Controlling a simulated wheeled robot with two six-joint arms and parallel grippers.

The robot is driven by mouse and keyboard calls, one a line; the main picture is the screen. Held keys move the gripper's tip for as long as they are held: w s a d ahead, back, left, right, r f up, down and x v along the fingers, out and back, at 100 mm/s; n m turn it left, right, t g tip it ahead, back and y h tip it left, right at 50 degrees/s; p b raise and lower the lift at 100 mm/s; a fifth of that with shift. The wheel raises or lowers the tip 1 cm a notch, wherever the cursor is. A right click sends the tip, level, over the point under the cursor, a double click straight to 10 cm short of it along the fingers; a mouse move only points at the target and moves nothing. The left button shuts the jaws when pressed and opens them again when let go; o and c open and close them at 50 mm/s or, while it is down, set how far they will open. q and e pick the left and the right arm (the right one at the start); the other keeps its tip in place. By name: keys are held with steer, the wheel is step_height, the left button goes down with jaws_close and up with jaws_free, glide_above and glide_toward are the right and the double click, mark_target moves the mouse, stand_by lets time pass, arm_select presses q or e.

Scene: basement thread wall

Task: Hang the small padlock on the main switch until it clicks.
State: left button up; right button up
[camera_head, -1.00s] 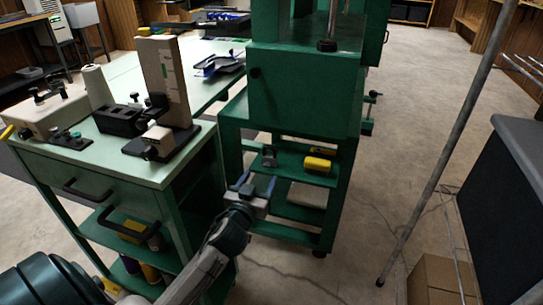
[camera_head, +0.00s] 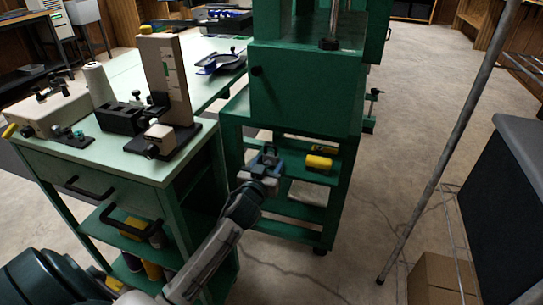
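A small dark grey object that looks like the padlock (camera_head: 269,153) stands on the green shelf (camera_head: 293,170) under the tall green machine. My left gripper (camera_head: 264,162) has reached the shelf's front edge, right at the object. Its fingers look apart, one to each side of the object; I cannot tell whether they touch it. The gripper hides the object's lower part. I cannot make out the main switch in this view. My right gripper is not in view.
A yellow object (camera_head: 319,162) lies on the shelf just right of my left gripper. A green workbench (camera_head: 120,165) with tools and drawer handles stands to the left. A slanted grey pole (camera_head: 440,165) and a cardboard box (camera_head: 435,280) are at right. Floor between is clear.

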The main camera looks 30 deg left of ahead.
arm_select(q)
steer(key=c, duration=0.6)
steer(key=shift+r+p, duration=2.2)
steer(key=shift+r, duration=0.3)
steer(key=shift+c, duration=0.2)
